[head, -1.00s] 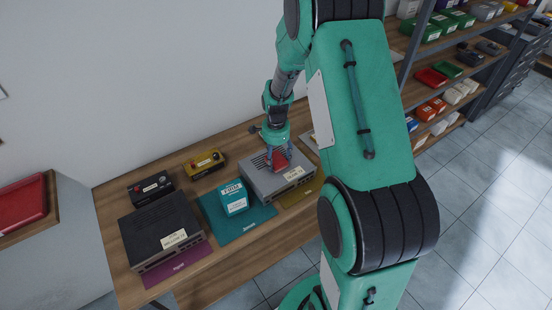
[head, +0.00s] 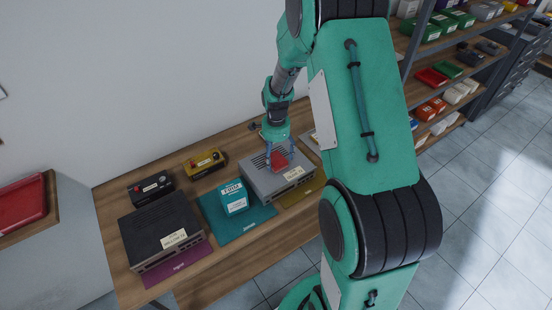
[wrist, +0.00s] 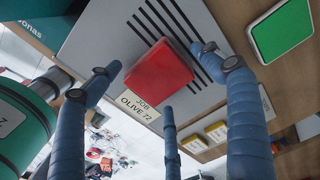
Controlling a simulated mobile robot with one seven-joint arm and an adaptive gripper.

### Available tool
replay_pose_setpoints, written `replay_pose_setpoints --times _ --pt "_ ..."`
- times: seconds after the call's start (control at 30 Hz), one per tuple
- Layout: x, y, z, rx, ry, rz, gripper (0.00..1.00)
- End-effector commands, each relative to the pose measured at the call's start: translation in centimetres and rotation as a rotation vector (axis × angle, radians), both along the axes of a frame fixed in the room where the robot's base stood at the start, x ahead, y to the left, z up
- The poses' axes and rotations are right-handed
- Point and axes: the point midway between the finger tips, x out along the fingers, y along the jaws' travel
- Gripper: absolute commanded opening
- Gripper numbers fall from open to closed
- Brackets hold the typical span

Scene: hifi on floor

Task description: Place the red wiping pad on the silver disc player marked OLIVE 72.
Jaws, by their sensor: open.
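The red wiping pad (head: 279,161) lies on the top of the silver disc player (head: 258,177). In the wrist view the pad (wrist: 157,68) rests flat across the dark vent slots of the player (wrist: 97,42), behind its label reading JOB OLIVE 72 (wrist: 139,106). My gripper (head: 280,151) is open just above the pad. In the wrist view its blue fingers (wrist: 160,72) are spread around the pad, with visible gaps to it.
A teal box (head: 234,199) stands on a teal mat (head: 213,217) left of the player. A black player (head: 157,230), a black box (head: 150,188) and a yellow box (head: 204,163) are further left. Shelves (head: 452,72) with small boxes stand at the right.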

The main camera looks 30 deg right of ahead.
Motion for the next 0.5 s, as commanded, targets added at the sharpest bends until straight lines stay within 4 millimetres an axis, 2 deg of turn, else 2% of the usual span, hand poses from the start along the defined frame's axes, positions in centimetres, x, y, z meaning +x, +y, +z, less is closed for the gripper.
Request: replay_pose_setpoints --times 0.5 --pt "0.0 0.0 8.2 -0.001 -0.002 0.000 0.81"
